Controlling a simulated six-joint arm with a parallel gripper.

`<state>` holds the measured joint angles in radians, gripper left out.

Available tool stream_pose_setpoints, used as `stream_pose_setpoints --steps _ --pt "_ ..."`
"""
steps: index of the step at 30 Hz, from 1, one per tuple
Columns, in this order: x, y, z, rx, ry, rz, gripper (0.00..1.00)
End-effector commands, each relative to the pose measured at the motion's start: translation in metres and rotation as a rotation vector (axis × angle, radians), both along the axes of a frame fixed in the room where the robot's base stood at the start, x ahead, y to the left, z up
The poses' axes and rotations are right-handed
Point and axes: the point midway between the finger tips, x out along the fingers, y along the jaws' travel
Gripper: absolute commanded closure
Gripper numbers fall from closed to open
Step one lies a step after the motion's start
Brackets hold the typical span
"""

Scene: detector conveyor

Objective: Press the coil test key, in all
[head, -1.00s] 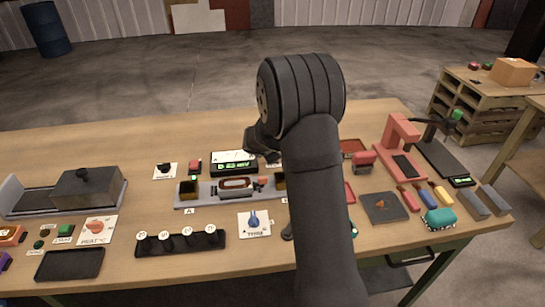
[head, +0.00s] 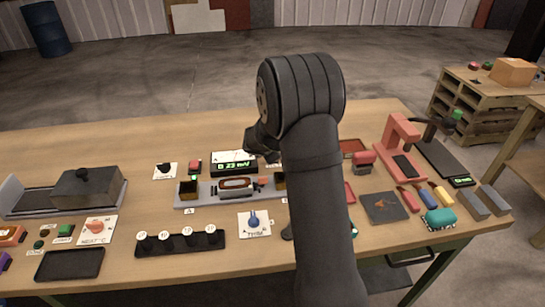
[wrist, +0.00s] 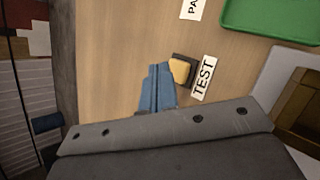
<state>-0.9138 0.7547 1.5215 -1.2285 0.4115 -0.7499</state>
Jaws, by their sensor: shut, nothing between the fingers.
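The test key is a small yellow button (wrist: 181,70) on a dark base in the wrist view. A white label reading TEST (wrist: 203,78) lies just to its right. My gripper (wrist: 160,70) is shut and empty, its blue-grey fingers together. The fingertips appear just left of the key in the wrist view; I cannot tell whether they touch it. In the head view my arm hides the key and the fingertips. The coil on its grey rail (head: 214,201) is in the middle of the table, with a lit green meter (head: 234,168) behind it.
A green tray (wrist: 270,22) and a brown block lie right of the key in the wrist view. Bare wood lies at the back left.

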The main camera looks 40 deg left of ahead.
Motion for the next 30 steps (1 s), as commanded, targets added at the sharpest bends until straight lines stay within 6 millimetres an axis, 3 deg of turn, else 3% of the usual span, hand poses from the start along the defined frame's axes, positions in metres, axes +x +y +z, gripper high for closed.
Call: stream_pose_setpoints --steps 30 --pt "0.0 0.0 -0.013 -0.001 0.0 0.0 1.0"
